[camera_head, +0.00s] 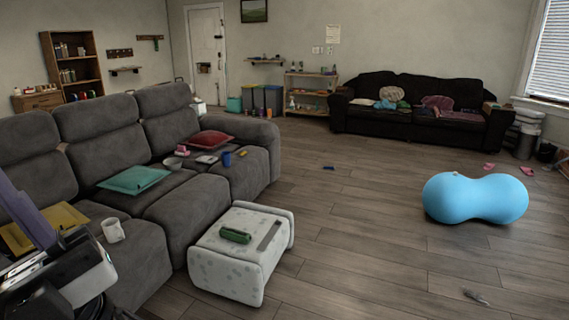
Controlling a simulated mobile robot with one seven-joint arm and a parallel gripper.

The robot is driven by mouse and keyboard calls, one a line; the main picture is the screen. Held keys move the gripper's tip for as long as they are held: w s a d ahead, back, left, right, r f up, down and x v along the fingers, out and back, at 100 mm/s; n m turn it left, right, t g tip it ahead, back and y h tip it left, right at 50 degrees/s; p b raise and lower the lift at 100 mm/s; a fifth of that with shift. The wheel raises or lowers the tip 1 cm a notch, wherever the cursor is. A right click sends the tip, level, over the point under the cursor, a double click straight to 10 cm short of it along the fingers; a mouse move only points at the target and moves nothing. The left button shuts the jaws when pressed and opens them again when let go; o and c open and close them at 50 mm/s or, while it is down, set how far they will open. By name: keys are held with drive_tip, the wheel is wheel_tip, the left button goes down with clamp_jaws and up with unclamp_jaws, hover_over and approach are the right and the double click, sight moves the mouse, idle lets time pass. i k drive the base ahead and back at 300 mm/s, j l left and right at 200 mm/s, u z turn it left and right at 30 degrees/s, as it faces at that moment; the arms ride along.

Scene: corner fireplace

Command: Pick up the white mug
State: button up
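The white mug (113,230) stands upright on the near seat of the grey sofa (190,207), close to that seat's inner left part. My gripper (50,305) is at the lower left of the head view, left of and nearer than the mug, and apart from it in the picture. Its dark fingers are partly cut off by the frame's bottom edge, so I cannot tell if they are open or shut. No wrist view is given.
A yellow cushion (45,228) lies left of the mug, and a teal cushion (134,180) lies behind it. A white ottoman (228,268) with a green object (235,235) stands to the right. A blue peanut-shaped ball (475,198) rests on the otherwise fairly open wooden floor.

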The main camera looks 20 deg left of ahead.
sight(113, 232)
drive_tip(key=i+j+u, duration=0.1)
drive_tip(key=i+u, duration=0.25)
drive_tip(key=i, duration=0.15)
drive_tip(key=i+u, duration=0.35)
drive_tip(key=i, duration=0.2)
drive_tip(key=i+j, duration=0.3)
drive_tip(key=i, duration=0.15)
drive_tip(key=i+j+z, duration=0.1)
drive_tip(key=i+j, duration=0.15)
drive_tip(key=i, duration=0.2)
drive_tip(key=i+j, duration=0.15)
drive_tip(key=j, duration=0.25)
drive_tip(key=i+j, duration=0.15)
drive_tip(key=j, duration=0.25)
drive_tip(key=i+j+z, duration=0.1)
drive_tip(key=j, duration=0.3)
drive_tip(key=i+j, duration=0.2)
drive_tip(key=j, duration=0.2)
